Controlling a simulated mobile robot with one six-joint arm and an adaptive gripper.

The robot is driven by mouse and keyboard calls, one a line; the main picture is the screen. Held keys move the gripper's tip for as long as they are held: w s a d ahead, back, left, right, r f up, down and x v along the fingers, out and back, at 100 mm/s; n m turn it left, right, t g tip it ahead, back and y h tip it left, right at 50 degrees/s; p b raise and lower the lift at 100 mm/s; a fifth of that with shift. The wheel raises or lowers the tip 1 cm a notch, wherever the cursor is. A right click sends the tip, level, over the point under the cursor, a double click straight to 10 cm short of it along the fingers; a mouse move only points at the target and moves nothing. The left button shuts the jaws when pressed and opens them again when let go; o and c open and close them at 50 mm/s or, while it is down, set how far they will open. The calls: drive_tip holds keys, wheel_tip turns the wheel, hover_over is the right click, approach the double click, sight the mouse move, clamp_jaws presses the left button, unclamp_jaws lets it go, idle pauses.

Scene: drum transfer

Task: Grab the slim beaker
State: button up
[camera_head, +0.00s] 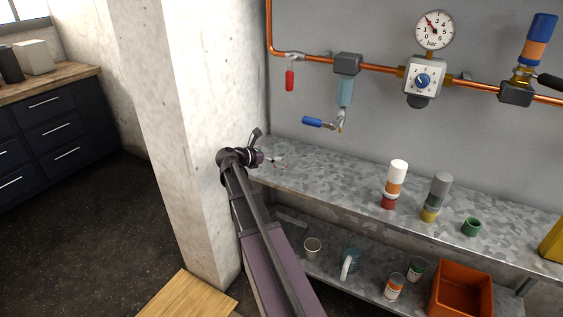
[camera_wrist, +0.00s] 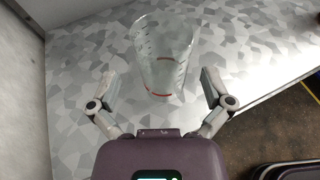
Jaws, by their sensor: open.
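A clear glass beaker (camera_wrist: 163,55) with graduation marks and red markings stands on the metal shelf, seen from above in the wrist view. My gripper (camera_wrist: 160,84) is open, with one finger on each side of the beaker's near end. The beaker is not enclosed fully, and I cannot tell whether a finger touches it. In the head view my gripper (camera_head: 268,158) is at the left end of the upper shelf, beside the concrete pillar. The beaker cannot be made out clearly there.
A concrete pillar (camera_head: 180,120) stands close on the left. Pipes run above.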

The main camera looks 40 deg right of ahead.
drive_tip(key=shift+b+x, duration=0.5)
drive_tip(key=shift+x, duration=1.6)
drive_tip(key=shift+s, duration=0.1)
drive_tip(key=c, duration=0.9)
